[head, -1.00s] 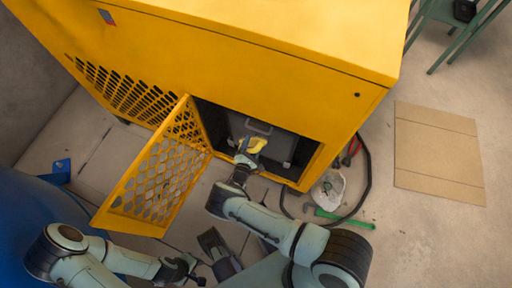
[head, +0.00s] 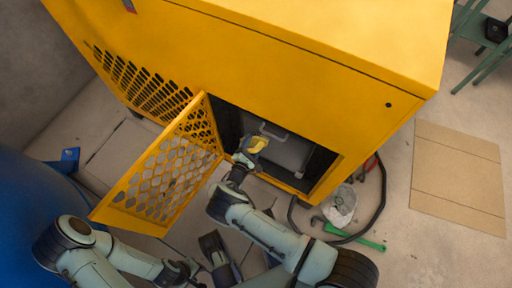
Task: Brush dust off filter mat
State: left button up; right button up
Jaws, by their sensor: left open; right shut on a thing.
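The filter mat (head: 288,152) is a grey panel inside the opening of the yellow cabinet, with a pale handle-like bar near its top. My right gripper (head: 248,154) is in the opening, shut on a yellow brush (head: 257,144) in front of the mat. Whether the brush touches the mat I cannot tell. Dust on the mat is too small to make out. My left gripper (head: 190,272) is open and empty, low over the floor at the bottom of the view.
The perforated yellow door (head: 165,170) stands open left of the opening. A black hose (head: 380,200), a crumpled clear bag (head: 340,205) and a green-handled tool (head: 358,241) lie right of it. Flat cardboard (head: 458,178) lies further right. A blue tank (head: 40,215) stands left.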

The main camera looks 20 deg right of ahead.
jog(key=w+a+b, duration=0.2)
jog(key=w+b, duration=0.1)
jog(key=shift+a+f, duration=0.1)
jog(key=shift+a, duration=0.1)
jog(key=shift+w+a, duration=0.15)
jog(key=shift+w, duration=0.1)
jog(key=v, duration=0.6)
jog(key=shift+w+a+f+p, duration=0.15)
jog(key=shift+a+f+p, duration=0.1)
jog(key=shift+p, duration=0.1)
